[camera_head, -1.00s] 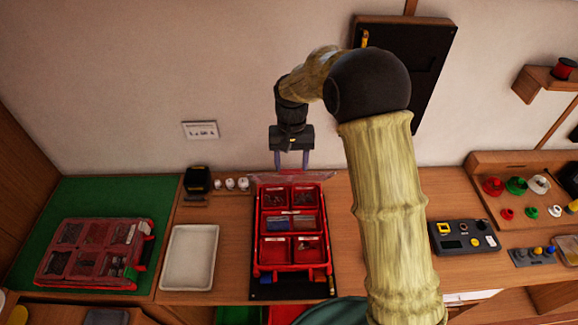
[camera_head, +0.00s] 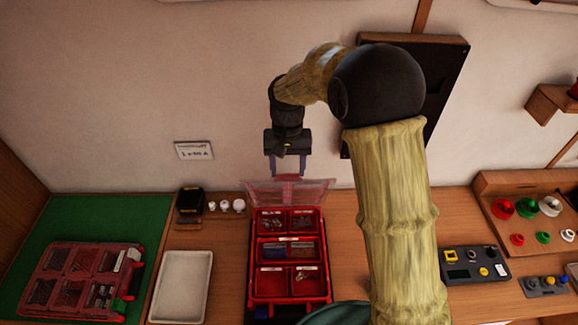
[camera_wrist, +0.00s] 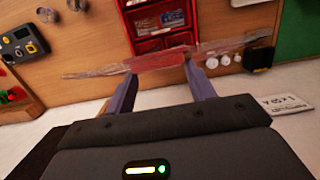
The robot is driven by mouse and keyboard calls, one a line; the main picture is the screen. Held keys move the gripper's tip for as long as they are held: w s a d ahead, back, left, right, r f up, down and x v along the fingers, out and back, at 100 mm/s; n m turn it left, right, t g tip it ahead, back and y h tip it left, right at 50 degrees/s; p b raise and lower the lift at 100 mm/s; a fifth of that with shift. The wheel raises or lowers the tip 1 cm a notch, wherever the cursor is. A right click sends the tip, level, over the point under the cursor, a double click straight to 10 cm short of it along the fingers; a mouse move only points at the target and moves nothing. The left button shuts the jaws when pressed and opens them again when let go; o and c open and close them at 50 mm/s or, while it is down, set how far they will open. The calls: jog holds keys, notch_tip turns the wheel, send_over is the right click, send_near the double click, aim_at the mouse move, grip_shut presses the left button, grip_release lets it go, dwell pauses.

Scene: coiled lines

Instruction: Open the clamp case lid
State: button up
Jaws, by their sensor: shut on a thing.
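The clamp case (camera_head: 253,262) is a red box with several compartments, standing open on the bench in the middle of the head view. Its clear lid (camera_head: 315,192) stands raised at the back edge, above the uncovered compartments. My gripper (camera_head: 289,174) is at the top edge of the lid, in front of the wall. In the wrist view my gripper (camera_wrist: 160,68) has its two fingers on either side of the red middle part of the lid (camera_wrist: 160,61) and is shut on it. The clear lid edge stretches out past both fingers.
A second red case (camera_head: 75,280) with its lid closed lies on the green mat (camera_head: 150,215) at left. A white tray (camera_head: 182,285) is beside the open case. A control box (camera_head: 474,265) stands at right. The wall is close behind my gripper.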

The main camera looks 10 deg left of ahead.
jog(key=shift+d+f, duration=0.1)
jog(key=shift+f, duration=0.1)
jog(key=o, duration=1.2)
jog(key=shift+w, duration=0.15)
jog(key=shift+o, duration=1)
jog(key=shift+w, duration=0.2)
jog(key=shift+s+r, duration=0.1)
jog(key=shift+s, duration=0.15)
jog(key=shift+w+r, duration=0.25)
jog(key=shift+r, duration=0.2)
notch_tip(320, 180, up, 16)
jog(key=w+b, duration=0.1)
jog(key=b, duration=0.3)
jog(key=shift+w+a, duration=0.3)
jog(key=shift+w, duration=0.1)
jog(key=shift+w, duration=0.15)
